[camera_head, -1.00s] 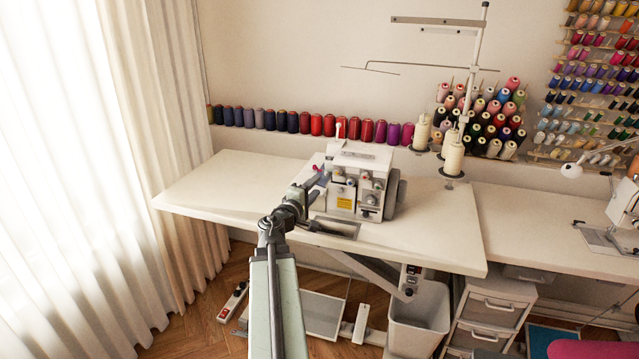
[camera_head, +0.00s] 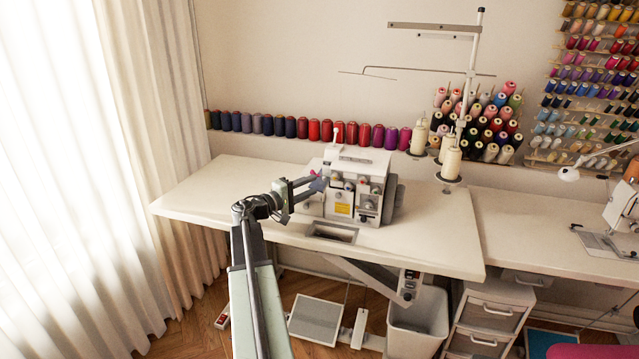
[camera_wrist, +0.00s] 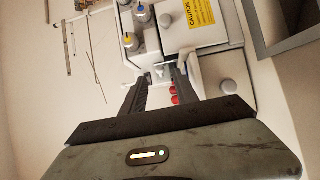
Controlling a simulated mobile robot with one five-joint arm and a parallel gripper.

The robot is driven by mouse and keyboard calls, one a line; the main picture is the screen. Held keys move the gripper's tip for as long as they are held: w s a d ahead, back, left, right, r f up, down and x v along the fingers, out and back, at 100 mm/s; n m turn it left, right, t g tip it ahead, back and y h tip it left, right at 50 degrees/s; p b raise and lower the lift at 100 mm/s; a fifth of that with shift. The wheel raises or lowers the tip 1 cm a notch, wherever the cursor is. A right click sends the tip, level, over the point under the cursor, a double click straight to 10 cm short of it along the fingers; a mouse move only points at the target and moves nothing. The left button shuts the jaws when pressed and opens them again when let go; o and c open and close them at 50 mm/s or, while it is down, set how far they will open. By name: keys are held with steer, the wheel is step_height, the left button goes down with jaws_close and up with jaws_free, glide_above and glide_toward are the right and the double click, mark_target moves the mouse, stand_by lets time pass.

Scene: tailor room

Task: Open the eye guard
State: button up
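The white overlock machine (camera_head: 362,162) stands on the table, and its front with the yellow caution label also shows in the wrist view (camera_wrist: 225,30). I cannot clearly make out the eye guard; small pale parts (camera_wrist: 158,72) sit near the fingertips at the machine's needle area, and one of them may be it. My gripper (camera_head: 315,184) is at the left side of the machine's front, pointing right. In the wrist view my gripper (camera_wrist: 163,77) is open, with a gap between its two dark fingers. Whether a fingertip touches the machine I cannot tell.
The white table (camera_head: 215,190) is clear left of the machine, with a rectangular recess (camera_head: 333,233) in front of it. A thread stand (camera_head: 470,90) with cones rises behind right. A row of spools (camera_head: 300,127) lines the wall. A second sewing machine (camera_head: 622,205) stands far right.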

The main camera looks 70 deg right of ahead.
mark_target(323, 180)
steer(key=x, duration=0.5)
steer(key=shift+a, duration=0.1)
jaws_close()
steer(key=shift+s+a+n+t+h, duration=0.3)
steer(key=shift+n+t, duration=0.1)
steer(key=shift+t, duration=0.2)
steer(key=shift+s+t, duration=0.1)
steer(key=shift+t, duration=0.2)
steer(key=shift+d+n, duration=0.15)
steer(key=shift+n, duration=0.15)
jaws_free()
